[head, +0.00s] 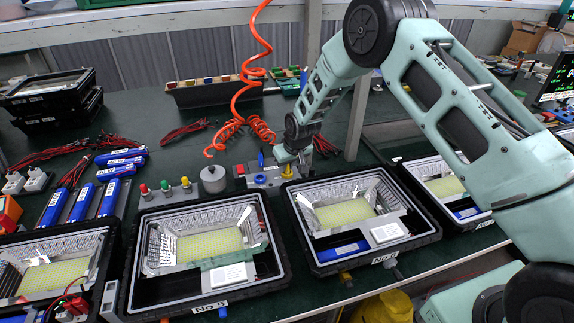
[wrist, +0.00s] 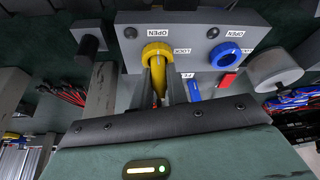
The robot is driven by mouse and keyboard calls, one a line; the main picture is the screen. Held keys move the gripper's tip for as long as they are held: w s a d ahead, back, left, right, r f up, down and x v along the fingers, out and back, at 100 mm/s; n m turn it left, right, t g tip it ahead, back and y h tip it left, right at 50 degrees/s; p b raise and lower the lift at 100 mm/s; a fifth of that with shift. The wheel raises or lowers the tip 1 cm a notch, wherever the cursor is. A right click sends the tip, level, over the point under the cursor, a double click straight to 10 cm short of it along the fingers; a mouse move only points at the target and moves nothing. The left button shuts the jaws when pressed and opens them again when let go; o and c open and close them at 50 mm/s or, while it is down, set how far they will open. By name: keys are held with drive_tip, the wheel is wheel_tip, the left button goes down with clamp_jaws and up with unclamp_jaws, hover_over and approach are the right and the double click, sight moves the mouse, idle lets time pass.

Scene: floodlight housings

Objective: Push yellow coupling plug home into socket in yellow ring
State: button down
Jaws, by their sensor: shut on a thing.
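The yellow ring (wrist: 158,54) sits on the face of a grey block (wrist: 190,24), beside a blue ring (wrist: 228,55). White labels by the rings read OPEN and LOCK. My gripper (wrist: 160,82) is shut on the yellow plug (wrist: 158,86), a slim yellow piece between the two fingers. The plug is lined up with the yellow ring and its far end reaches the ring's lower part. How deep it sits in the socket is hidden by the ring and fingers. In the head view my gripper (head: 289,158) is low over the block, which the arm partly hides.
A silver cylinder (head: 213,179) and several coloured buttons (head: 165,187) stand left of the block. Open floodlight housings (head: 205,250) line the bench front, one (head: 352,215) close below my gripper. A coiled orange hose (head: 250,90) hangs behind, left of my arm.

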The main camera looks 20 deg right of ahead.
drive_tip(key=shift+r, duration=0.1)
drive_tip(key=shift+r+p, duration=0.5)
drive_tip(key=shift+r, duration=0.4)
drive_tip(key=shift+b, duration=0.4)
idle(1.3)
drive_tip(key=shift+f+b, duration=0.7)
drive_tip(key=shift+f, duration=0.3)
drive_tip(key=c, duration=1.3)
unclamp_jaws()
drive_tip(key=b+v, duration=0.2)
drive_tip(key=v, duration=1.5)
drive_tip(key=shift+r+b, duration=0.15)
drive_tip(key=shift+b, duration=0.15)
